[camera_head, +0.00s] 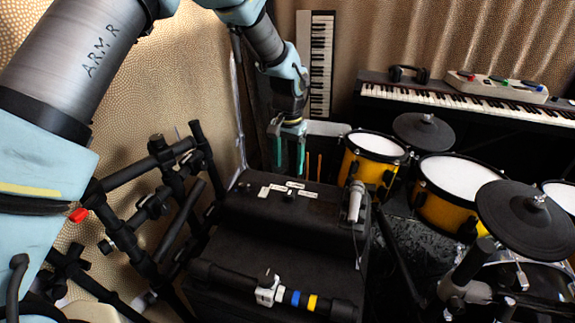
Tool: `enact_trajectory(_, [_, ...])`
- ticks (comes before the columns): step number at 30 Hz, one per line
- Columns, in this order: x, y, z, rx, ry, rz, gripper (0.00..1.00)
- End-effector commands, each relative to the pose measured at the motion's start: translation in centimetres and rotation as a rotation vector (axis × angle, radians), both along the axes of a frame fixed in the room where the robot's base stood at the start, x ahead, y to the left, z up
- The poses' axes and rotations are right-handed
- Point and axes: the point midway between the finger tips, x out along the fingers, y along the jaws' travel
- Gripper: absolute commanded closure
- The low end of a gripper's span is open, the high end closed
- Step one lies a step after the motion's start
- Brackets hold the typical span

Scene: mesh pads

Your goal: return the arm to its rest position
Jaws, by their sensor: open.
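My arm comes in from the upper left, with a grey section marked "ARM R", and bends over the top of the view. My gripper (290,160) points down near the upper middle, behind the far edge of a black box (300,238). Its two teal fingers are apart and I see nothing held between them. The fingertips end close to the box's back edge; whether they touch anything there I cannot tell.
A black tube rack (155,200) stands left of the box. Yellow drums (372,155) and dark cymbal pads (527,218) stand on the right. A keyboard (460,103) runs behind them; another keyboard (318,65) stands upright behind my gripper. Orange sticks (313,166) show beside the fingers.

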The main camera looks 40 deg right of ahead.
Motion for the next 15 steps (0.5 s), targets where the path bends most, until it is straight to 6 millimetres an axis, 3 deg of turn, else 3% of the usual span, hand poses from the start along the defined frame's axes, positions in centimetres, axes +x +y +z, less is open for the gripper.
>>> enact_trajectory(11, [0.0, 0.0, 0.0, 0.0, 0.0, 0.0, 0.31])
enact_trajectory(15, [1.1, 1.1, 0.9, -0.002, -0.003, 0.026, 0.31])
